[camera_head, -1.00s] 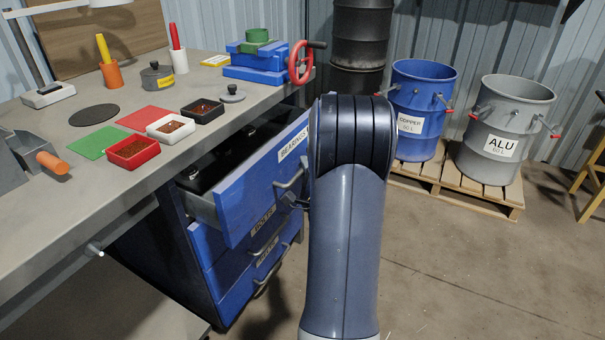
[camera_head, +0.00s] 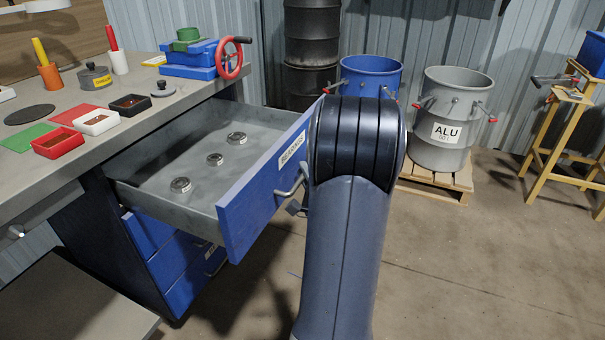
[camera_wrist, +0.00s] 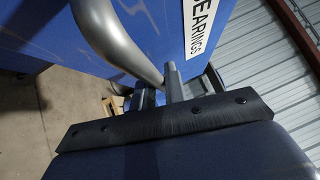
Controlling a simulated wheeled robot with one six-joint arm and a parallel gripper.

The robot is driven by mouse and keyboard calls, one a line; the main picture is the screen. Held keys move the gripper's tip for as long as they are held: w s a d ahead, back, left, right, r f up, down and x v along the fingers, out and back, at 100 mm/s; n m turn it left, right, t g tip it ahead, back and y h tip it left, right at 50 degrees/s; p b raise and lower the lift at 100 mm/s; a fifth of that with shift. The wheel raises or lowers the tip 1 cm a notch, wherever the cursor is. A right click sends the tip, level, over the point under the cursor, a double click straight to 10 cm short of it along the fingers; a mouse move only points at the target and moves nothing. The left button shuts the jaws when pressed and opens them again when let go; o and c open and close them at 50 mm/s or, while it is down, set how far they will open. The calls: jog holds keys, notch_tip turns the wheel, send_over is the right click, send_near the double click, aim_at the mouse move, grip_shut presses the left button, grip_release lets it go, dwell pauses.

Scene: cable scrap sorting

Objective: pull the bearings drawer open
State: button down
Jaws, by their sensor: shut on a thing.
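The bearings drawer (camera_head: 262,195) is the top drawer of the blue cabinet under the workbench. It stands far out, and its grey inside holds several round bearings (camera_head: 214,159). Its grey bar handle (camera_head: 291,183) is on the blue front, beside the white label. In the wrist view the handle (camera_wrist: 125,45) runs down to my gripper (camera_wrist: 160,88), which is shut on it. The label (camera_wrist: 203,25) shows there too. In the head view my arm hides most of the gripper.
The workbench (camera_head: 28,178) carries small coloured trays, pots and a blue vise (camera_head: 192,58). A blue barrel (camera_head: 370,75) and a grey ALU barrel (camera_head: 446,115) stand on a pallet behind.

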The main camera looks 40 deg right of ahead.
jog(key=shift+s+d, duration=0.1)
jog(key=shift+s, duration=0.1)
jog(key=c, duration=1.5)
grip_release()
jog(key=shift+o, duration=0.2)
jog(key=p+v, duration=0.1)
jog(key=v, duration=0.9)
jog(key=shift+s+a, duration=0.2)
jog(key=shift+s, duration=0.15)
jog(key=shift+f, duration=0.15)
